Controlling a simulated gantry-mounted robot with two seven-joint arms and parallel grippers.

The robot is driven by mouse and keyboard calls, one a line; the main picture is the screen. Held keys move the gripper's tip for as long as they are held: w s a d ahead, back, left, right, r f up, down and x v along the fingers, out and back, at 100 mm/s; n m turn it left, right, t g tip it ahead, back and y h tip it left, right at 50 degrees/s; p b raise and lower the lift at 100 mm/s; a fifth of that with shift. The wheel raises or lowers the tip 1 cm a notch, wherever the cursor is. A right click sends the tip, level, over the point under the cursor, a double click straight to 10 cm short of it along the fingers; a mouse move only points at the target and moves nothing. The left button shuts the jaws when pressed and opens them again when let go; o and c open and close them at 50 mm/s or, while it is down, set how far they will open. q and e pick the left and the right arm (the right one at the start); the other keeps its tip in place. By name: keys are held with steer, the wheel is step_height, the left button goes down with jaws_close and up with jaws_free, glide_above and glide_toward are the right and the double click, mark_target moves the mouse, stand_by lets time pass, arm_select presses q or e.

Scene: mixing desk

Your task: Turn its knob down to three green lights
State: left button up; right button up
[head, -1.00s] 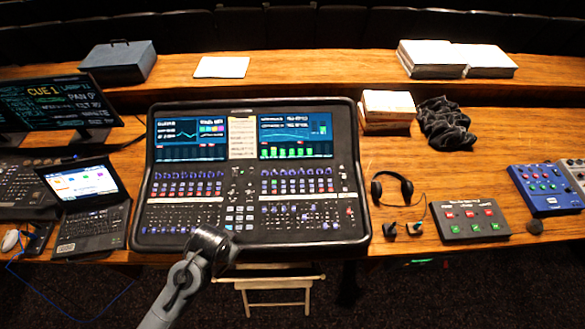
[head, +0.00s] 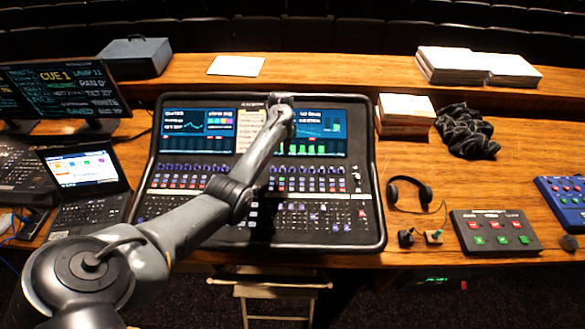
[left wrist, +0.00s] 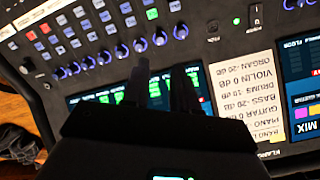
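The mixing desk (head: 375,215) stands on the wooden table. A row of blue-ringed knobs (left wrist: 140,45) crosses it below the screens; it also shows in the head view (head: 318,169). The right screen (head: 318,135) has several green level bars, partly covered by my arm; I cannot count each knob's lights. A paper note (left wrist: 246,100) lists instruments with dB values. My left gripper (left wrist: 166,88) is over the right screen near the knob row, with a gap between its fingers and nothing seen held. Its fingertips are hidden in the head view. My right gripper is not in view.
A laptop (head: 85,180) and monitor (head: 60,90) stand left of the desk. Headphones (head: 410,192), a button box (head: 497,233), books (head: 405,110) and black cloth (head: 466,132) lie right. A stool (head: 270,290) stands in front.

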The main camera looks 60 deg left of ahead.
mark_target(282, 167)
arm_select(q)
step_height(282, 167, down, 9)
steer(key=shift+r+b, duration=0.15)
steer(key=shift+b, duration=0.55)
steer(key=shift+f, duration=0.8)
steer(key=shift+c, duration=0.2)
jaws_close()
